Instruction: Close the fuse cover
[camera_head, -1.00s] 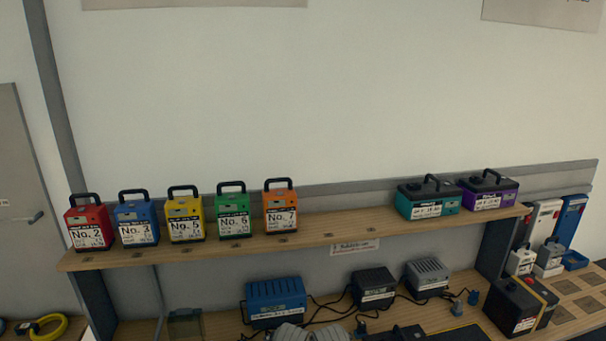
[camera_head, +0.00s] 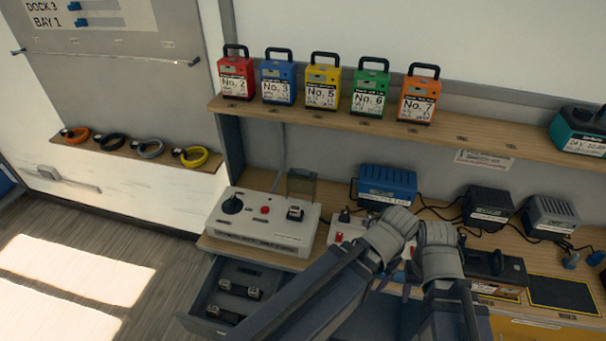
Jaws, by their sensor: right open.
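The fuse cover (camera_head: 301,187) looks like a smoky olive, see-through flap. It stands raised at the back right of a pale grey box (camera_head: 262,243), behind a small fuse block (camera_head: 295,213) that lies uncovered. The box also bears a black round knob (camera_head: 233,204) and a red button (camera_head: 265,210). My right gripper (camera_head: 437,236) is open, right of the box and apart from it; its wrist hides most of its fingers. My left gripper (camera_head: 392,236) is beside it, also right of the box, and its jaws cannot be made out.
Below the box a drawer (camera_head: 205,313) stands open with several fuse-like parts inside. A second pale panel (camera_head: 335,236), a blue charger (camera_head: 387,182) and cables crowd the bench by my grippers. A shelf (camera_head: 270,109) with several coloured packs overhangs the back.

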